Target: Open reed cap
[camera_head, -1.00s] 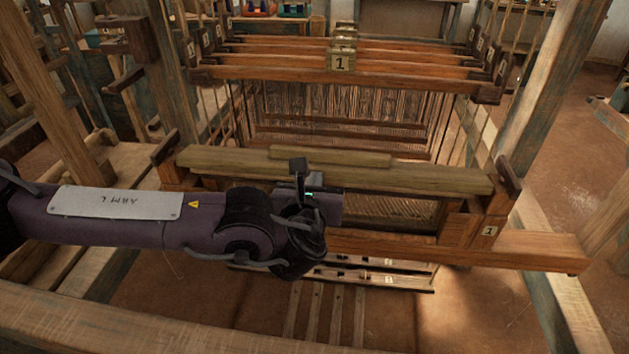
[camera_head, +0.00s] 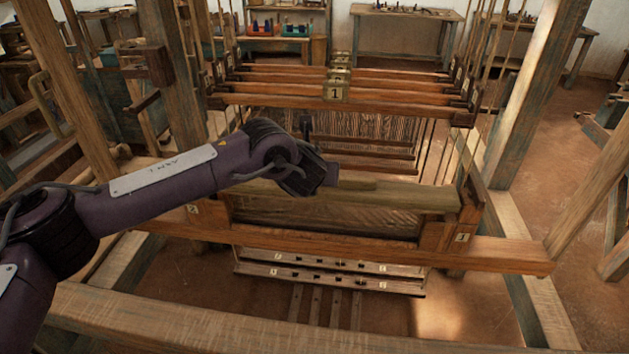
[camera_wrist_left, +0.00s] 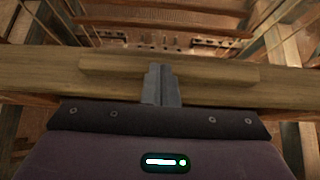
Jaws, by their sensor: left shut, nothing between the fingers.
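The reed cap (camera_head: 410,196) is a long pale wooden beam with a raised strip along its top. It lies across the loom above the reed (camera_head: 320,215), and its left part is hidden behind my arm in the head view. My left gripper (camera_wrist_left: 162,85) is shut and empty. In the left wrist view its fingers overlap the front of the cap (camera_wrist_left: 225,92) near the middle of the raised strip (camera_wrist_left: 215,70); I cannot tell whether they touch. In the head view my left wrist is over the cap's middle and the fingertips are hidden. My right gripper is not in view.
A brown wooden rail (camera_head: 350,245) runs below the reed. Heddle bars (camera_head: 270,99) hang behind the cap. Thick loom posts (camera_head: 528,100) stand at both sides, and a front beam (camera_head: 200,325) crosses nearest me. Work tables stand at the back.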

